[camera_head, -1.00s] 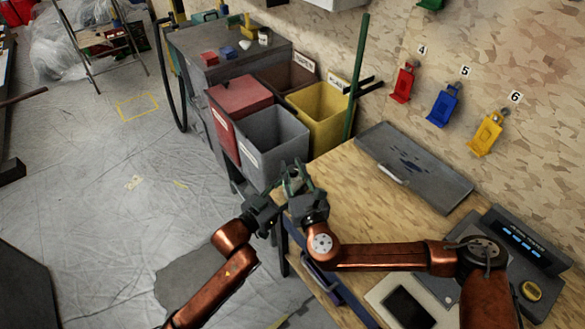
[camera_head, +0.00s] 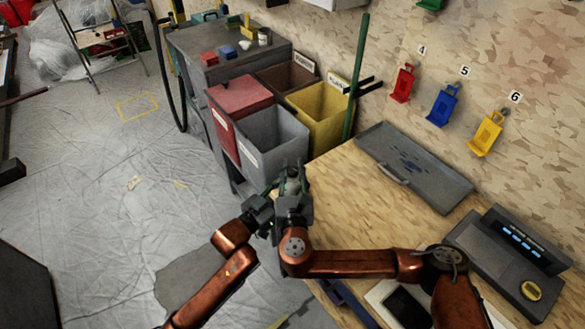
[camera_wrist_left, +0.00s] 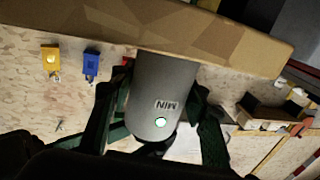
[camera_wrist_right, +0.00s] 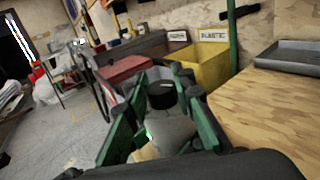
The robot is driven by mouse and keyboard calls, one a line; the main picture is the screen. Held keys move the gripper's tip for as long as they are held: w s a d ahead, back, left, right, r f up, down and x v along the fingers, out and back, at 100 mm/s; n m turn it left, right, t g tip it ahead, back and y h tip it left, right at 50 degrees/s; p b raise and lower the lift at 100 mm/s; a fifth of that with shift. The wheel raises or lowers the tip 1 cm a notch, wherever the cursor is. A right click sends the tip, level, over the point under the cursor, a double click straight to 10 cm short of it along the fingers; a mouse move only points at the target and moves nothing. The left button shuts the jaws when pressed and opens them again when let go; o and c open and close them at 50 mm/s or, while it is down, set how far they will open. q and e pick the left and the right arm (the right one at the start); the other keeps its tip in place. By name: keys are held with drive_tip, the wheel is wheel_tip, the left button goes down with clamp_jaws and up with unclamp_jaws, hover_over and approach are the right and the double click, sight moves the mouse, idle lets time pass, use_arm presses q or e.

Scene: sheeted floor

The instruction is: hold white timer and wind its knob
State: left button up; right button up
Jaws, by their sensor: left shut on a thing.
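The white timer (camera_wrist_left: 165,90) looks like a pale grey cylinder marked MIN in the left wrist view, which appears upside down. My left gripper (camera_wrist_left: 160,115) is shut on it, a green finger on each side. In the head view the left gripper (camera_head: 262,212) comes to the timer (camera_head: 292,186) from the left. My right gripper (camera_head: 291,178) is beside it. In the right wrist view, the open green fingers (camera_wrist_right: 160,85) stand either side of the timer's pale body and dark round top (camera_wrist_right: 162,95), with gaps visible. Contact with the knob is unclear.
The wooden bench (camera_head: 345,205) lies to the right, with a grey tray (camera_head: 420,172) and a dark console (camera_head: 510,255). Grey (camera_head: 270,140), red (camera_head: 238,97) and yellow (camera_head: 322,112) bins stand beyond the grippers. Open floor (camera_head: 100,220) is to the left.

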sight(292, 168)
drive_tip(key=o, duration=0.5)
wheel_tip(292, 168, up, 10)
idle(0.5)
